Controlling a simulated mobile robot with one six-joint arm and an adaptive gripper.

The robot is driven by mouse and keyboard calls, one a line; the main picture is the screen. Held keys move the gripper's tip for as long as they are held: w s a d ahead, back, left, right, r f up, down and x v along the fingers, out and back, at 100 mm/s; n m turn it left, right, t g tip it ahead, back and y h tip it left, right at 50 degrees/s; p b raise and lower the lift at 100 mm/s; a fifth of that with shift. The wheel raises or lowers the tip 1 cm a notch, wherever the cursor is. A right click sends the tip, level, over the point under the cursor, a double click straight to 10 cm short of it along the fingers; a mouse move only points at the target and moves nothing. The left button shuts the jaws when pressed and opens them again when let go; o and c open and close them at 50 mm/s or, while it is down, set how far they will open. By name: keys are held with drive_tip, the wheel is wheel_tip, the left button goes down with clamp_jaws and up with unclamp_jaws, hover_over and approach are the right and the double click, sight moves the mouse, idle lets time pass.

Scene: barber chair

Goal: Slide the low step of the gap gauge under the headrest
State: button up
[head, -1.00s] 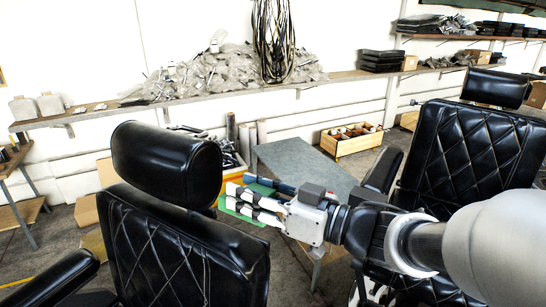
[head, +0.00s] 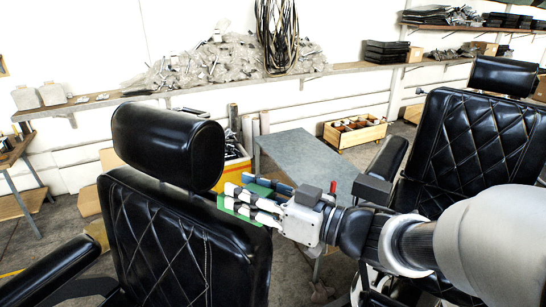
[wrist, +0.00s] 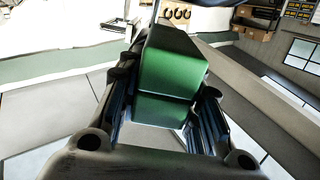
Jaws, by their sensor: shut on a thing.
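The black padded headrest (head: 168,145) stands above the backrest (head: 180,235) of the left chair, with a narrow gap between them. My gripper (head: 250,200) is right of the headrest, at about the height of its underside in the picture. It is shut on the green gap gauge (head: 238,208), whose end points left toward the gap. The gauge appears apart from the headrest, though depth is hard to judge. In the wrist view the gauge (wrist: 172,65) sits between the fingers, with a step across it. A dark edge at the top may be the headrest.
A second black chair (head: 480,140) stands at the right, behind my arm. A grey table (head: 305,160) is behind the gripper, and a yellow bin (head: 237,172) is behind the headrest. A loaded shelf (head: 220,85) runs along the wall.

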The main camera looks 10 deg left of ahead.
sight(223, 193)
drive_tip(key=shift+s+a+f+b, duration=0.1)
drive_tip(key=shift+f+b, duration=0.25)
drive_tip(key=shift+f, duration=0.2)
drive_tip(key=shift+s+a+f+b, duration=0.1)
drive_tip(key=shift+f+b, duration=0.25)
drive_tip(key=shift+f, duration=0.2)
drive_tip(key=shift+x, duration=3)
drive_tip(key=shift+r, duration=0.1)
drive_tip(key=shift+r, duration=0.1)
drive_tip(key=o, duration=1.2)
drive_tip(key=shift+w+a, duration=0.1)
drive_tip(key=shift+o, duration=0.2)
drive_tip(key=shift+r, duration=0.1)
drive_tip(key=shift+p, duration=0.3)
drive_tip(key=shift+p+v, duration=0.65)
drive_tip(key=shift+v, duration=3)
